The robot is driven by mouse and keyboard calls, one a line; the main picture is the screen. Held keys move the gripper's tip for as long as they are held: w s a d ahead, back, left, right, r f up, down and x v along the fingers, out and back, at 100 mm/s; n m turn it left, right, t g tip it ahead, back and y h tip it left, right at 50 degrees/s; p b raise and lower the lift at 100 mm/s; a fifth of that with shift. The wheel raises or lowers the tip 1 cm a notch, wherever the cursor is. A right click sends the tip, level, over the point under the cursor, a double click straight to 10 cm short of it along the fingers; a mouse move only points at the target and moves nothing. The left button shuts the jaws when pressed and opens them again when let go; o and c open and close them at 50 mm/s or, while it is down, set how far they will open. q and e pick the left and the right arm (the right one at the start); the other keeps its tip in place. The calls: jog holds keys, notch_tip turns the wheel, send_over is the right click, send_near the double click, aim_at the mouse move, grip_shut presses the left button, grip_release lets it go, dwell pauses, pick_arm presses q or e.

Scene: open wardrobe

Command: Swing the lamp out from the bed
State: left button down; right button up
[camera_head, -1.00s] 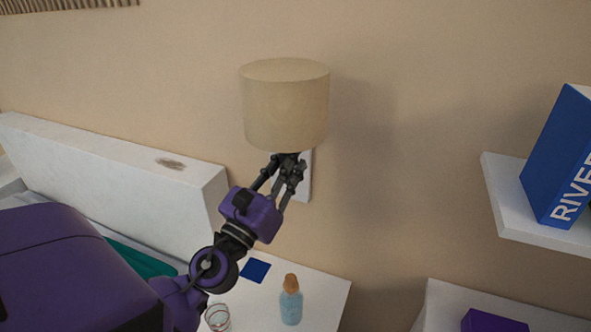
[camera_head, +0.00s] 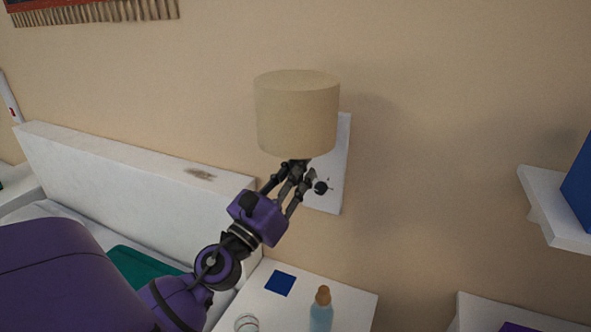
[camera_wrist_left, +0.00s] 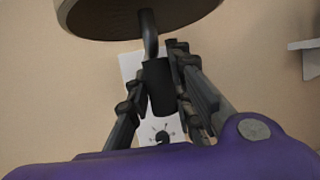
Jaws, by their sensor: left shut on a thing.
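The lamp has a beige drum shade (camera_head: 297,113) and hangs from a white wall plate (camera_head: 338,165). My left gripper (camera_head: 296,172) is just below the shade, shut on the lamp's dark stem. In the left wrist view the fingers (camera_wrist_left: 160,90) lie on both sides of the dark cylindrical stem (camera_wrist_left: 159,86), with the shade's dark underside (camera_wrist_left: 140,18) above. A dark round knob (camera_head: 321,188) shows by the plate. The bed's white headboard (camera_head: 120,165) is at the left. My right gripper is out of view.
Below the lamp, a white bedside table (camera_head: 350,308) holds a blue bottle with a cork-coloured top (camera_head: 321,312), a glass (camera_head: 247,323) and a flat blue square (camera_head: 280,284). A white shelf (camera_head: 545,205) with a blue book (camera_head: 580,190) is at the right.

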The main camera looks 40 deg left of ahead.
pick_arm(q)
jog(key=shift+a+r, duration=0.15)
jog(key=c, duration=1.6)
grip_release()
jog(key=shift+o, duration=0.3)
jog(key=shift+s+f, duration=0.3)
jog(key=shift+s, duration=0.3)
jog(key=v, duration=1)
jog(key=shift+s+f, duration=0.25)
jog(key=shift+s, duration=0.05)
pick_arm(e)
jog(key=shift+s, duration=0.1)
